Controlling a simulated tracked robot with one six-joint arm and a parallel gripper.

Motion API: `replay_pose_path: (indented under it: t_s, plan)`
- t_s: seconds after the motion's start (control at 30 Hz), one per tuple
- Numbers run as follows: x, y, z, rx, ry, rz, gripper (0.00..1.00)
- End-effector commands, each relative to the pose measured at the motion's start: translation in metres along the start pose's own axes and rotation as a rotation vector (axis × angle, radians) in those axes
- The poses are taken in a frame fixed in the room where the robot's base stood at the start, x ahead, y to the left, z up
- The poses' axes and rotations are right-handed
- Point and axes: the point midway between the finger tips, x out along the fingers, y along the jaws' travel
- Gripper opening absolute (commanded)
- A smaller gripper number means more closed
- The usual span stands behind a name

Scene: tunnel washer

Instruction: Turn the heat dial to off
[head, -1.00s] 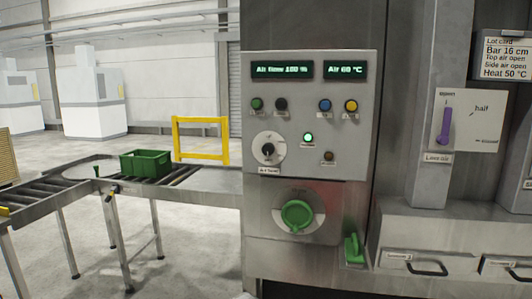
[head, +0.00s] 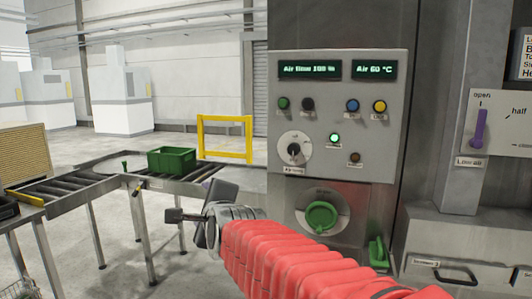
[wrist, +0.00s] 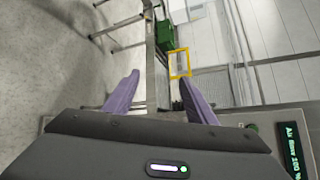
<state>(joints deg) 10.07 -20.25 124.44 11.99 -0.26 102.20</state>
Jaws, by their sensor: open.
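The grey control panel (head: 380,128) is right of centre in the head view. It carries a small round dial (head: 294,150) with a black knob; the label below is too small to read. Lower down is a larger green rotary handle (head: 322,216) on a pale round plate. I cannot tell from the labels which of these is the heat dial. My gripper (head: 190,208) is left of and below the panel, apart from it. In the wrist view my gripper (wrist: 157,80) is open and empty, with the panel's edge at lower right.
Coloured buttons and a lit green lamp (head: 334,138) sit below. A green crate (head: 172,160) stands on the roller conveyor (head: 70,182) at left, before a yellow rail (head: 225,120). A purple lever (head: 479,130) is at right.

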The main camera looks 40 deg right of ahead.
Motion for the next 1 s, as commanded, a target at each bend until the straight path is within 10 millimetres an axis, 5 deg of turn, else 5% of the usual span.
replay_pose_path:
  t_s: [0.2,0.5,0.7,1.0]
  plan:
    - [0.029,-0.068,-0.054,0.501,0.112,-0.249,0.51]
    - [0.039,-0.134,-0.143,1.13,0.154,-0.645,0.51]
    - [0.034,-0.149,-0.177,1.338,0.144,-0.807,0.51]
    - [0.033,-0.15,-0.181,1.364,0.14,-0.827,0.51]
